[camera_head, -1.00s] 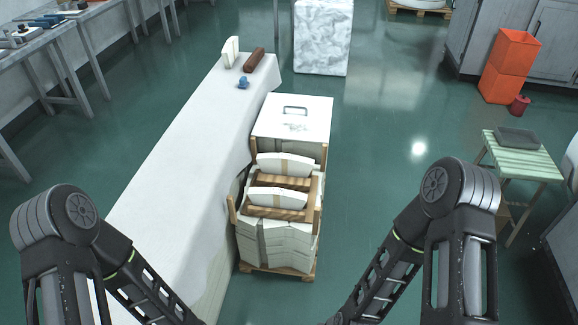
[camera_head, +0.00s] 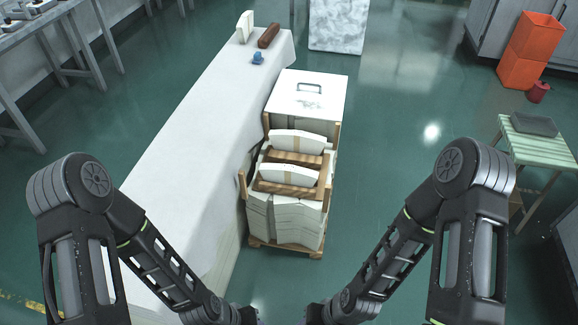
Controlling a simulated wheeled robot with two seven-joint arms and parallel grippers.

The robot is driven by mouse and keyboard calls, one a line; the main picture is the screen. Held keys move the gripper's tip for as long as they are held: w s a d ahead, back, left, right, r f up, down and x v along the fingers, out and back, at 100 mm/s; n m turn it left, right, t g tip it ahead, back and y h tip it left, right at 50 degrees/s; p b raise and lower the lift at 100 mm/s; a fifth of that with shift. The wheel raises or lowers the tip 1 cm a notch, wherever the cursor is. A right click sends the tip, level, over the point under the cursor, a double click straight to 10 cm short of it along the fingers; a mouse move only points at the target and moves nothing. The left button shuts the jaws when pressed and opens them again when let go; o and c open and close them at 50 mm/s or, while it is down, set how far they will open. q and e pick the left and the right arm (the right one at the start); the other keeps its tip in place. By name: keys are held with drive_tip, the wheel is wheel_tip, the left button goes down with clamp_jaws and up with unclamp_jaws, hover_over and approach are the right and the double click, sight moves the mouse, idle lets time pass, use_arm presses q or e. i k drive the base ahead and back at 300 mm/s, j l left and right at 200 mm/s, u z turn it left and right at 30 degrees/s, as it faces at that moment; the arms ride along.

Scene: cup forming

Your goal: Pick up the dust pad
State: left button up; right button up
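No thing in view is plainly a dust pad, and I cannot tell which one it is. One candidate is a white square slab with a metal handle (camera_head: 322,104) and grey marks, lying on a stack at the middle. Another is a flat dark grey pad (camera_head: 533,125) on a small green table at the right. Both of my arms reach down to the bottom edge of the picture. My left and right grippers are out of view below that edge, and nothing held can be seen.
A long white-covered table (camera_head: 190,150) stands left of the stack, with a blue object (camera_head: 257,58) and a brown roll (camera_head: 269,36) at its far end. A wooden pallet (camera_head: 270,245) bears white stacks. Orange bins (camera_head: 528,50) stand far right. The green floor between stack and green table (camera_head: 545,152) is clear.

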sight(258, 58)
drive_tip(key=i+l+z, duration=0.15)
drive_tip(key=l, duration=0.2)
drive_tip(key=i+l+z, duration=0.15)
drive_tip(key=l, duration=0.2)
drive_tip(key=i+l+z, duration=0.2)
drive_tip(key=l, duration=0.15)
drive_tip(key=i+l+z, duration=0.35)
drive_tip(key=i+l, duration=0.15)
drive_tip(key=i+l+z, duration=0.35)
drive_tip(key=i, duration=0.15)
drive_tip(key=i+u, duration=0.5)
drive_tip(key=i+l+u, duration=0.2)
drive_tip(key=i+u, duration=0.65)
drive_tip(key=i+l+u, duration=0.25)
drive_tip(key=i+u, duration=0.2)
drive_tip(key=i+l+u, duration=0.4)
drive_tip(key=i, duration=0.15)
drive_tip(key=i+l+u, duration=0.65)
drive_tip(key=l+u, duration=0.2)
drive_tip(key=i+l+u, duration=0.1)
drive_tip(key=l, duration=0.5)
drive_tip(key=i+u, duration=0.05)
